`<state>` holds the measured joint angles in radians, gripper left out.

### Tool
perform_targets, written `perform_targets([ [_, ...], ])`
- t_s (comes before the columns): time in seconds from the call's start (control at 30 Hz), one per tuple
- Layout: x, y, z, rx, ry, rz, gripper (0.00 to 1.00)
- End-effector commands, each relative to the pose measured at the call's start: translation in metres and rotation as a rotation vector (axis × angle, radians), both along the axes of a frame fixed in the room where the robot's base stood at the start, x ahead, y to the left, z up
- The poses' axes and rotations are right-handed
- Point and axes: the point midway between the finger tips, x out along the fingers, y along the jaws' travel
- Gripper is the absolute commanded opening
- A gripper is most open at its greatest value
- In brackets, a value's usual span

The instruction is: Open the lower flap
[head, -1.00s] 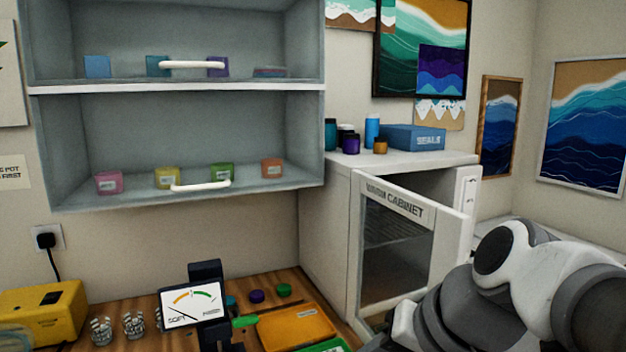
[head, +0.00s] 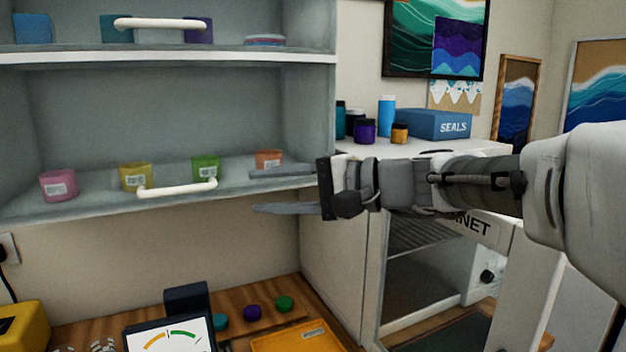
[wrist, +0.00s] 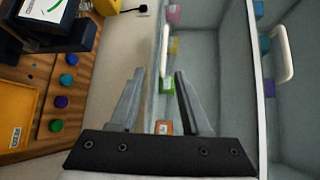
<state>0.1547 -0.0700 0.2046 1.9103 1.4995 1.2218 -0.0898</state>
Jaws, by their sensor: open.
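The lower flap's white bar handle (head: 177,187) runs along the bottom front of the wall unit's lower compartment; it also shows in the wrist view (wrist: 165,52). The flap's panel is clear or too faint to make out, and the flap looks shut. My gripper (head: 256,190) is open and empty, to the right of the handle and apart from it, its fingers pointing left. In the wrist view my gripper (wrist: 159,72) has its two fingers spread, with the handle beyond the tips, roughly between them.
The upper flap's handle (head: 160,24) is above. The warm cabinet (head: 345,260) stands right with its door ajar. The wooden bench (head: 285,293) below holds small lids and an orange tray.

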Motion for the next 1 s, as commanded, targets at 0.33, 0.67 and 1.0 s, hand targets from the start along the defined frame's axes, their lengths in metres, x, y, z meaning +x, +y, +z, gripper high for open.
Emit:
perform_targets([
  [0.33,0.011,0.03,0.0,0.026,0.002,0.004,0.47],
  [0.67,0.03,0.099,-0.01,0.025,0.003,0.005,0.47],
  [1.0,0.046,0.156,-0.019,0.025,0.003,0.003,0.47],
])
